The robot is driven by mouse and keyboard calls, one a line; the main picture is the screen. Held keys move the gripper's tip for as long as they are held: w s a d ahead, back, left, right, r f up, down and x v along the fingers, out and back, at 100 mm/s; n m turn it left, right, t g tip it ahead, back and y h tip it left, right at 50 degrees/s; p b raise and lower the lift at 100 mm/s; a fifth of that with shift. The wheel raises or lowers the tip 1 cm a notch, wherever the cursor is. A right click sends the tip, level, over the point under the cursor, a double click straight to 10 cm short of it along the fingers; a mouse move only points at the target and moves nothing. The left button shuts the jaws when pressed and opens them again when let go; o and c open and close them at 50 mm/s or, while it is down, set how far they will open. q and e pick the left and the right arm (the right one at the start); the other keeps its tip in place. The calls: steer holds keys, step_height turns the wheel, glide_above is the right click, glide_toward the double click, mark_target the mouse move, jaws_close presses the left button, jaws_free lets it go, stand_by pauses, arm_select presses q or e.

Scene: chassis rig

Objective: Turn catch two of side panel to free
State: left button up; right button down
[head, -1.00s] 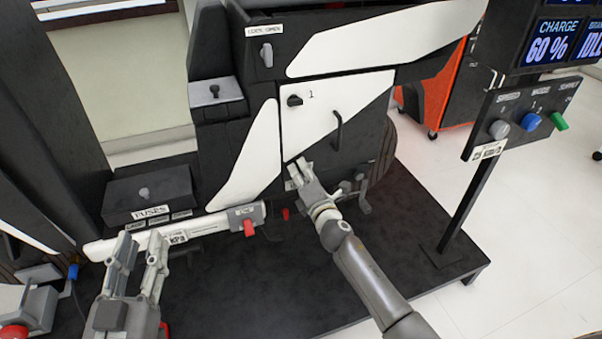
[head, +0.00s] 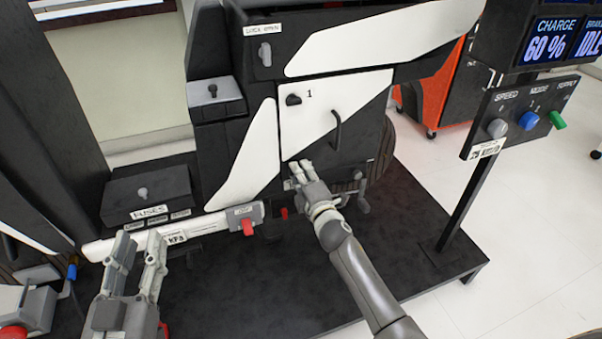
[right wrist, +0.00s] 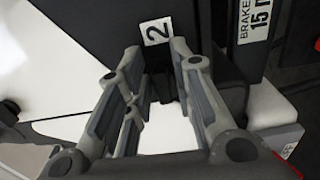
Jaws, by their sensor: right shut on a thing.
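The side panel (head: 335,115) is the pale and dark panel in the middle of the head view, with a curved dark handle. Catch one (head: 293,100) is a dark knob beside the label 1 near its upper left corner. My right gripper (head: 300,166) is at the panel's lower left corner. In the right wrist view the right gripper's fingers (right wrist: 160,78) are shut on catch two (right wrist: 167,86), a dark piece just below the label 2 (right wrist: 157,31). The fingers mostly hide this catch.
A pale bar with a red knob (head: 247,226) runs below the panel at left. The fuses box (head: 148,194) stands behind it. A control post (head: 462,200) with knobs stands at right. The dark platform (head: 420,235) is clear between the right arm and the post.

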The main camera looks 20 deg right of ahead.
steer(key=c, duration=1.5)
jaws_free()
steer(key=shift+s, duration=0.1)
steer(key=s, duration=1.2)
steer(key=shift+d, duration=0.2)
steer(key=shift+w, duration=0.1)
